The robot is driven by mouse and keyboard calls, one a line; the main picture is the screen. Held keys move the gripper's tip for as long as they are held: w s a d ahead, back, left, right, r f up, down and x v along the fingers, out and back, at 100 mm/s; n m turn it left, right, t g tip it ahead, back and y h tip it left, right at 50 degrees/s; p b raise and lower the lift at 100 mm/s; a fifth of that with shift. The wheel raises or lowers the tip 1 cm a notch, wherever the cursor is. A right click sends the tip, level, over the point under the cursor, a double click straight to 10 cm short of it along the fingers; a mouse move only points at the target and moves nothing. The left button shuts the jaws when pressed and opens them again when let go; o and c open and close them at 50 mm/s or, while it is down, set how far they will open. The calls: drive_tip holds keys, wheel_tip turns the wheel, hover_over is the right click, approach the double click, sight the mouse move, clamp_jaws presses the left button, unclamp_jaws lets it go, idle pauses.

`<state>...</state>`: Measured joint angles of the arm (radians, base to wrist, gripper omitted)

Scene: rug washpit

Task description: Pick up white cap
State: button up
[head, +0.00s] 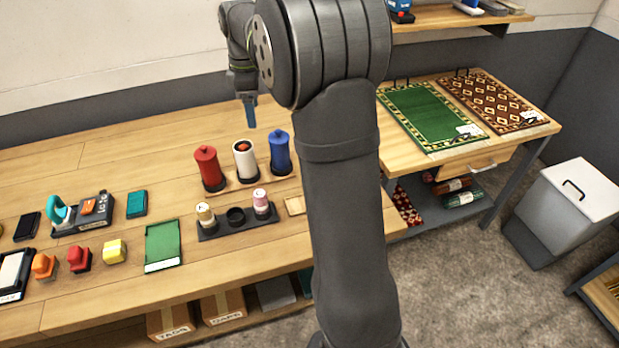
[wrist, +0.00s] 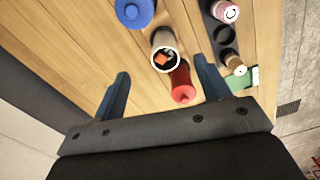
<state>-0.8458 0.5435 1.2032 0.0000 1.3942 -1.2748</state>
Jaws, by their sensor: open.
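No separate white cap can be made out for certain. A white canister (head: 246,164) stands between a red canister (head: 208,170) and a blue canister (head: 280,155); the red and blue ones have knobbed lids. The white one's top looks open, with something orange and dark inside, also visible in the wrist view (wrist: 164,40). In front, a black holder (head: 237,230) has a cream cylinder (head: 206,217) and a pink, white-topped cylinder (head: 261,205) beside an empty middle socket. My gripper (head: 249,110) is open and empty, above and behind the canisters.
A pale square tile (head: 295,205) lies right of the holder, partly beside my arm. Left are a green tray (head: 164,246) and several coloured blocks. Rugs (head: 430,115) lie on the right-hand table. The bench behind the canisters is clear. My arm hides part of the bench.

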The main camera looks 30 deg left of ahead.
drive_tip(key=w+d+f+m, duration=0.2)
drive_tip(key=w+d+m, duration=0.1)
drive_tip(key=d+m, duration=0.3)
drive_tip(key=w+d+f+m, duration=0.25)
drive_tip(key=d+m, duration=0.25)
drive_tip(key=d, duration=0.3)
wheel_tip(320, 180, down, 12)
drive_tip(key=shift+w+a+r, duration=0.1)
drive_tip(key=shift+r, duration=0.15)
drive_tip(key=shift+a+f, duration=0.2)
drive_tip(key=shift+f, duration=2.75)
clamp_jaws()
